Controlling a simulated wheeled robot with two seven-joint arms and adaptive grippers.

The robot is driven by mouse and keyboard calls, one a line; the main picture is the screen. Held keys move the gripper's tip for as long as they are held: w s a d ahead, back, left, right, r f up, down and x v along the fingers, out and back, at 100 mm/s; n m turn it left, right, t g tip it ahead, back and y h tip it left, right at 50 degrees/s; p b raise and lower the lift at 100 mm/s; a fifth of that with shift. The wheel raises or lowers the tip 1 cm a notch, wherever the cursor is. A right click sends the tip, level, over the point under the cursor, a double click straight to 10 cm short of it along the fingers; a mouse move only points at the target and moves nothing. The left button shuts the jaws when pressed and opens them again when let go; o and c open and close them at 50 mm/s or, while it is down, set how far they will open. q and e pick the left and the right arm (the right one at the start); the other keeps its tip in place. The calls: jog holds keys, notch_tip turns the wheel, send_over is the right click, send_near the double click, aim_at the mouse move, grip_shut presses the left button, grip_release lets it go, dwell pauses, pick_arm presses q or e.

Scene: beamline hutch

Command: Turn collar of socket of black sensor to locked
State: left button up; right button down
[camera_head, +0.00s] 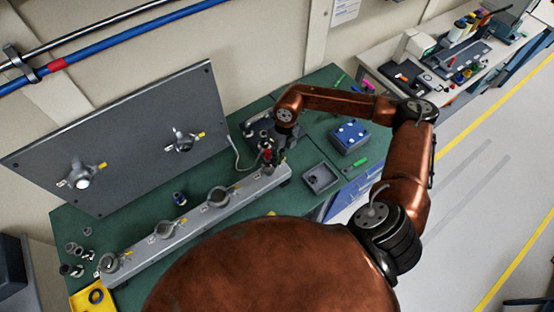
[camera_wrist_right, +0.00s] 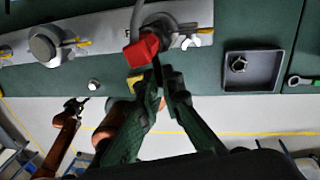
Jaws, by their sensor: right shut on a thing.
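The grey rail (camera_head: 190,222) carries several round sockets. The socket at its right end, with a grey cable (camera_wrist_right: 190,12), is mostly hidden by my right gripper (camera_head: 268,160). In the right wrist view my right gripper (camera_wrist_right: 161,80) is shut at this socket's collar (camera_wrist_right: 166,38), beside a red block (camera_wrist_right: 142,48). The exact contact is hidden, and I cannot read the collar's angle. I cannot clearly make out the black sensor. My left gripper (camera_wrist_right: 75,104) shows small at the lower left of the wrist view; its opening is unclear.
A grey tray (camera_head: 320,178) and a blue box (camera_head: 349,136) stand right of the rail on the green table. A grey upright panel (camera_head: 125,140) stands behind it. Loose connectors (camera_head: 73,250) and a yellow tray (camera_head: 88,305) are at the left end.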

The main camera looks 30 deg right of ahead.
jog(key=shift+w+a+m+t+h+b, duration=0.3)
jog(key=shift+a+m+b, duration=0.6)
jog(key=shift+m+b, duration=1.55)
jog(key=shift+w+a+m+t+h+b, duration=0.15)
jog(key=shift+w+a+m+t+b, duration=0.5)
jog(key=shift+m+b, duration=1.8)
jog(key=shift+a+m+t+h+b, duration=0.2)
jog(key=shift+a+m+b, duration=1.15)
jog(key=shift+m, duration=2.05)
jog(key=shift+d, duration=0.2)
jog(key=c, duration=2.1)
grip_release()
notch_tip(320, 180, up, 12)
jog(key=s, duration=0.2)
jog(key=shift+d, duration=0.4)
